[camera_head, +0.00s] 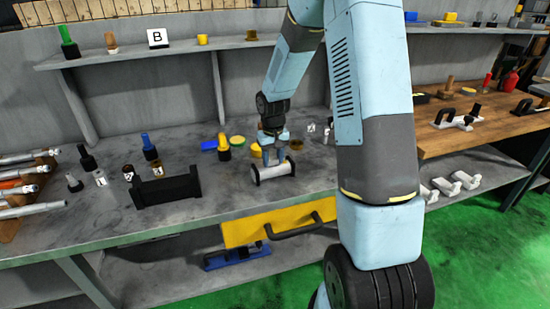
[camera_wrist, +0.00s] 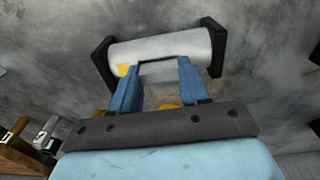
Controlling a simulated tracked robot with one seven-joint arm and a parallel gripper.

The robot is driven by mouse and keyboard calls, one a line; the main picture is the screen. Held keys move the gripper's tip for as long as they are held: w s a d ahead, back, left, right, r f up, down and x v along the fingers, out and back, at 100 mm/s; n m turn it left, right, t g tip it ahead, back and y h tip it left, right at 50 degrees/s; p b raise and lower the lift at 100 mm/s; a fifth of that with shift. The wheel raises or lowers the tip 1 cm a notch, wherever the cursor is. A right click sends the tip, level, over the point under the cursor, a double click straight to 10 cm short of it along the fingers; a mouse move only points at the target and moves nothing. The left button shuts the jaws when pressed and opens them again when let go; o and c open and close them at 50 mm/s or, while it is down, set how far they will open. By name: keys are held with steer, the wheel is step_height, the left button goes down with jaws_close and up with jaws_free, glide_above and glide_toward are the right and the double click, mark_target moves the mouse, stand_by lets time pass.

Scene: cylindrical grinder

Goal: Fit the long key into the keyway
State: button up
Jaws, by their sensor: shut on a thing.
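A pale grey shaft (camera_head: 264,173) lies level between two black end supports on the workbench. It fills the upper middle of the wrist view (camera_wrist: 200,43). My gripper (camera_head: 277,155) is right at the shaft, pointing down from above. In the wrist view my gripper's blue fingers (camera_wrist: 158,72) stand apart with a light grey bar between their tips, which I take for the long key (camera_wrist: 158,70). A dark edge, seemingly of the keyway (camera_wrist: 165,60), runs along the shaft beside it. I cannot tell whether the key is inside the keyway or just over it.
A black holder (camera_head: 166,191) stands left of the shaft. A yellow drawer (camera_head: 270,226) is below the front edge. Bare bench lies between holder and shaft.

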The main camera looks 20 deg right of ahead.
steer(key=o, duration=1)
steer(key=shift+s+f, duration=0.6)
steer(key=shift+f, duration=0.2)
steer(key=shift+o, duration=0.5)
steer(key=shift+w+r, duration=0.25)
steer(key=shift+r, duration=0.05)
steer(key=r, duration=1.2)
steer(key=shift+w+r, duration=0.2)
steer(key=shift+w, duration=0.1)
steer(key=s+r+t, duration=0.2)
steer(key=s+r, duration=1)
steer(key=r, duration=0.1)
steer(key=s+r+t, duration=0.1)
steer(key=s, duration=0.4)
steer(key=s+r+t, duration=0.1)
steer(key=s+r, duration=0.1)
steer(key=s, duration=0.4)
steer(key=s+r+t, duration=0.1)
steer(key=s, duration=0.4)
steer(key=shift+s+d+r+m, duration=0.2)
steer(key=shift+r+m, duration=0.1)
steer(key=shift+m, duration=0.1)
